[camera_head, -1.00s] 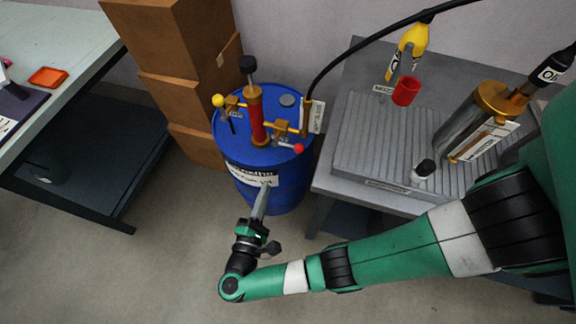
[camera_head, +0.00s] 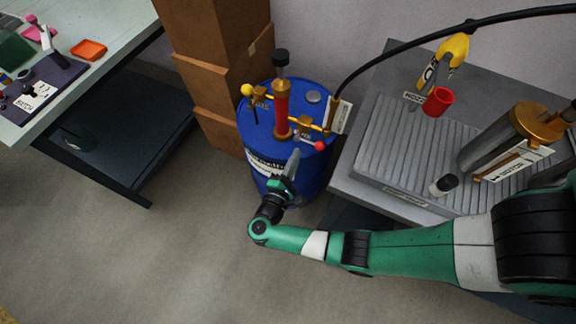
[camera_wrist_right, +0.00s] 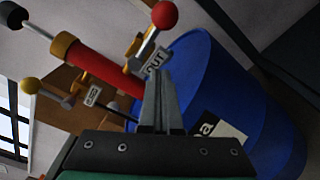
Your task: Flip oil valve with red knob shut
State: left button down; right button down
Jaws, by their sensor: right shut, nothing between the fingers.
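The red knob (camera_head: 320,146) sits at the end of a short lever on the right side of the pump on the blue drum (camera_head: 262,180). In the right wrist view the red knob (camera_wrist_right: 164,14) is at the top, its lever running down to a fitting by a tag marked OUT (camera_wrist_right: 154,60). My right gripper (camera_head: 294,153) is shut and empty, close in front of the drum, a little left of and below the knob. In the wrist view its fingers (camera_wrist_right: 158,75) point up toward the lever, apparently apart from it. My left gripper is out of view.
A yellow knob (camera_head: 247,90) is on the pump's left side, and the red pump body (camera_head: 282,108) stands between. A black hose (camera_head: 372,62) arches right. Cardboard boxes (camera_head: 213,80) stand left of the drum; a grey bench (camera_head: 360,170) stands close on its right.

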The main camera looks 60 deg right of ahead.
aim_at(310, 143)
jog(key=s+r, duration=0.1)
jog(key=s+d+r+p, duration=0.1)
jog(key=s, duration=0.1)
jog(key=shift+s, duration=0.1)
jog(key=shift+d, duration=0.1)
